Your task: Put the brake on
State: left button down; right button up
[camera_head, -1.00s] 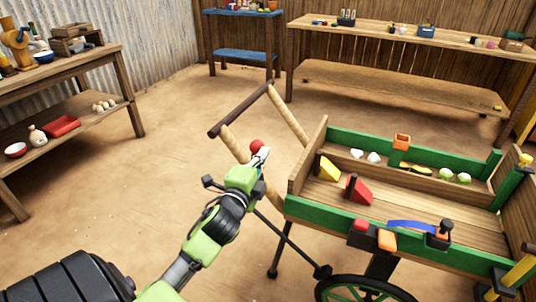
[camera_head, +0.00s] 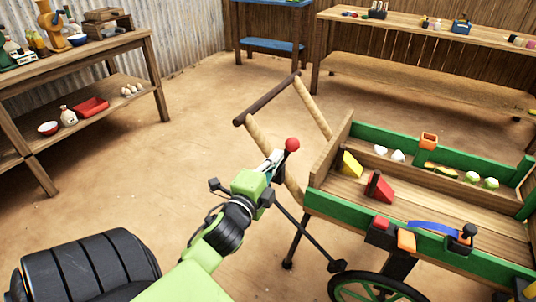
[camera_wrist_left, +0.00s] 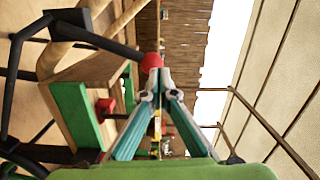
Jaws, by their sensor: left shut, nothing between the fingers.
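A black lever with a round red knob (camera_head: 292,144) rises beside the left end of the green and wooden cart (camera_head: 345,213). Its rod runs down behind my gripper towards the cart's wheel (camera_head: 378,290). My left gripper (camera_head: 276,158) is shut and empty, its fingertips just below and left of the knob. In the left wrist view, the knob (camera_wrist_left: 151,62) is close to the tips of the gripper (camera_wrist_left: 155,85); I cannot tell whether they touch. My right gripper is out of view.
The cart holds a red wedge (camera_head: 379,187), a yellow wedge (camera_head: 351,165) and small goods. Its wooden handle (camera_head: 267,98) is just beyond the knob. Shelves (camera_head: 140,100) stand at the left and tables at the back. The floor at left is clear.

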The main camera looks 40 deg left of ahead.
pick_arm(q)
jog(key=v, duration=0.5)
jog(key=shift+s+d, duration=0.15)
jog(key=shift+s, duration=0.2)
